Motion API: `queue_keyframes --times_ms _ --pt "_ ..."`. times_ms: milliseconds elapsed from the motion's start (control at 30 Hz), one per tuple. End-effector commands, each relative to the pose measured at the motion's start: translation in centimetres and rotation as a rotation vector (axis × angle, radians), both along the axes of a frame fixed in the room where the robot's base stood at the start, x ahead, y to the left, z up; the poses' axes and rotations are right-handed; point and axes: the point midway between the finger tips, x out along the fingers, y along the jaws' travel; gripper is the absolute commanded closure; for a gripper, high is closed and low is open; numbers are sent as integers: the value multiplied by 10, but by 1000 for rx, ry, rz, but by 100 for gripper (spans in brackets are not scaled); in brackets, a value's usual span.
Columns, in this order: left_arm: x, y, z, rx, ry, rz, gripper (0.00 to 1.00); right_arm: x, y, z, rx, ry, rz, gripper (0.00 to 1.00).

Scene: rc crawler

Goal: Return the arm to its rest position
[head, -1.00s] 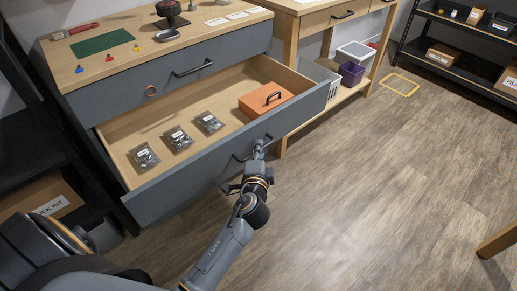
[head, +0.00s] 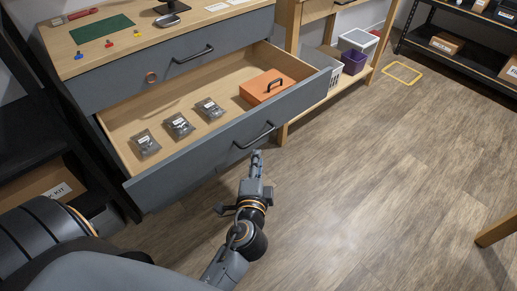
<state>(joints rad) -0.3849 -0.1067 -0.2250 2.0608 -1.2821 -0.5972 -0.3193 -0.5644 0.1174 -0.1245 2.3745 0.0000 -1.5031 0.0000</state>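My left gripper (head: 239,185) is just in front of the open lower drawer (head: 190,165). My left arm reaches up from the bottom of the view. My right gripper is not in view.
The drawer holds an orange box (head: 262,88) and several small labelled packets (head: 179,125). The grey cabinet's wooden top (head: 150,38) carries a green mat (head: 102,28). A shelf (head: 465,60) stands at the far right.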

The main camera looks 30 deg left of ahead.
Motion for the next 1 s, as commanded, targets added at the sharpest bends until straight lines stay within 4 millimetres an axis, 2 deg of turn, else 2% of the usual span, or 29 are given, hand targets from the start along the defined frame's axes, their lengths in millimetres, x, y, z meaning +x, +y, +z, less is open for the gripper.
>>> queue_keyframes --times_ms 200,767,867,1000 --pt "-13 -5 3 -1 -1 0 80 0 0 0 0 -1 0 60" --pt "-15 -2 1 -20 4 11 80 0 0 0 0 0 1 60" --pt "-24 11 -11 -116 33 63 80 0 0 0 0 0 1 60" --pt "-55 37 -47 -398 138 207 80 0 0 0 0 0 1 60"
